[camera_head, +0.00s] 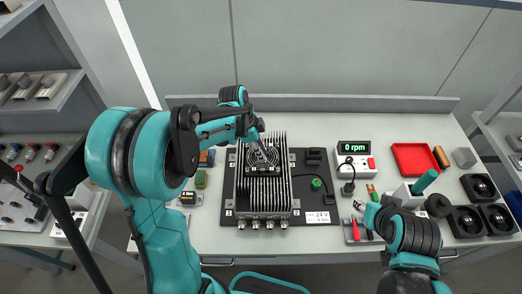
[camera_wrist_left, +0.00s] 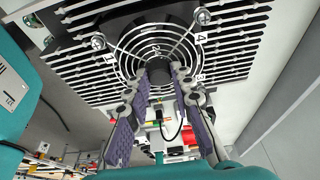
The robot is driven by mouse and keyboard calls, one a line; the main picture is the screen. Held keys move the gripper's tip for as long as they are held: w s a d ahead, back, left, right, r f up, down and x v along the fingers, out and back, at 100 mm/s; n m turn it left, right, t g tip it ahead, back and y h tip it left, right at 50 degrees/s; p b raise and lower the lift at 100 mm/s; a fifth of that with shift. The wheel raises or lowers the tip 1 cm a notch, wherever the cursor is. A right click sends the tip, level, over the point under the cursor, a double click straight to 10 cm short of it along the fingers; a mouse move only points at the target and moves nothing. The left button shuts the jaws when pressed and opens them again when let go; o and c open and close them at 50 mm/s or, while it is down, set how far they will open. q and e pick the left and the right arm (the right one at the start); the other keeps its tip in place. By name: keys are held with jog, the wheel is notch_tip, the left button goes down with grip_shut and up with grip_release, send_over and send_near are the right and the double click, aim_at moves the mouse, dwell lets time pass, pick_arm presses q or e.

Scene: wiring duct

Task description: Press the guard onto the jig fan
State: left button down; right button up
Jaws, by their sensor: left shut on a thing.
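The fan guard (camera_wrist_left: 124,50), a round wire grille of concentric rings, lies over the dark jig fan on the finned heatsink (camera_head: 281,188). The left wrist view shows it large, with corner screws and printed numbers around it. My left gripper (camera_head: 262,149) points down at the fan area from above. In the left wrist view its purple-padded fingers (camera_wrist_left: 157,76) reach the middle of the guard and are shut on it. I cannot tell whether a gap is left between guard and fan. My right gripper (camera_head: 363,205) is small and low at the right; its jaws are unclear.
The heatsink stands on a dark plate with a 24V label (camera_head: 318,217). To its right are an rpm display (camera_head: 354,148), a red tray (camera_head: 415,159) and several spare black fans (camera_head: 467,221). Small parts lie left of the plate.

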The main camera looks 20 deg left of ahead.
pick_arm(q)
jog(key=shift+f, duration=0.15)
dwell(0.5)
jog(key=shift+f+b, duration=0.35)
jog(key=shift+b, duration=0.15)
jog(key=shift+f+b, duration=0.45)
jog(key=shift+f, duration=0.05)
jog(key=c, duration=1.2)
grip_release()
jog(key=shift+r, duration=0.1)
jog(key=v, duration=1.1)
jog(key=shift+a+r, duration=0.2)
jog(key=shift+r, duration=0.15)
jog(key=shift+s, duration=0.1)
